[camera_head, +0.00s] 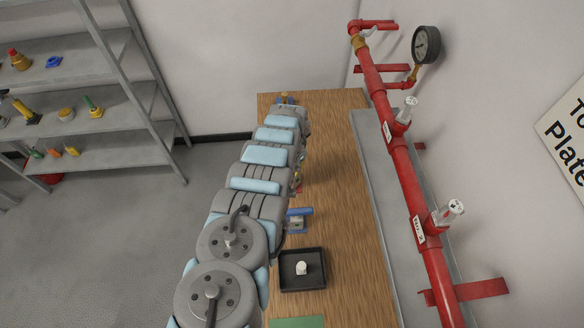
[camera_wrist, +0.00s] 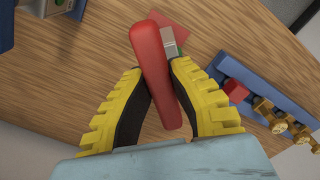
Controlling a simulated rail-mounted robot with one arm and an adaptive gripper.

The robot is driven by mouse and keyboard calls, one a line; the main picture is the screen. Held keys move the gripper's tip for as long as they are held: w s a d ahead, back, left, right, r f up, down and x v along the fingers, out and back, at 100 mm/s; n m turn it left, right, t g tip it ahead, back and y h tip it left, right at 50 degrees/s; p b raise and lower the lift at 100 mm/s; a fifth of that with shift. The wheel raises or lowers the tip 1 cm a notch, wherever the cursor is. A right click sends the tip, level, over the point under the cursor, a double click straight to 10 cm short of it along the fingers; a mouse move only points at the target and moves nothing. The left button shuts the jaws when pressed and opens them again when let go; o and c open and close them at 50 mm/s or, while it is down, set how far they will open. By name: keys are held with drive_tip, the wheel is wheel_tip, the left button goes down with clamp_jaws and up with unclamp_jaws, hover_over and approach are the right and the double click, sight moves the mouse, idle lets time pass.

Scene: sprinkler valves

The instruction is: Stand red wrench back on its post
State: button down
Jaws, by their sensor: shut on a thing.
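In the wrist view the red wrench (camera_wrist: 153,65) is a long red bar with a rounded end, held between the black pads of my gripper (camera_wrist: 160,78). My gripper's yellow fingers are shut on it. Its bar runs from the upper middle down between the fingers, slightly slanted. A small grey and green piece (camera_wrist: 170,43) shows just right of the bar, above a flat red patch (camera_wrist: 168,20) on the wooden table. I cannot tell whether this piece is the post or part of the wrench, or whether they touch. In the head view my arm hides my gripper and the wrench.
A blue rack (camera_wrist: 262,88) with brass fittings and a red block stands close right of my gripper. A blue and grey fixture (camera_head: 298,220) and a black tray (camera_head: 303,287) stand on the table (camera_head: 340,200). A red pipe (camera_head: 402,160) with valves runs along the right.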

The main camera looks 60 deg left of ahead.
drive_tip(key=shift+f+b, duration=0.6)
drive_tip(key=shift+f, duration=0.15)
drive_tip(key=c, duration=1)
unclamp_jaws()
drive_tip(key=shift+c, duration=0.2)
drive_tip(key=shift+r, duration=0.2)
drive_tip(key=shift+r, duration=5.8)
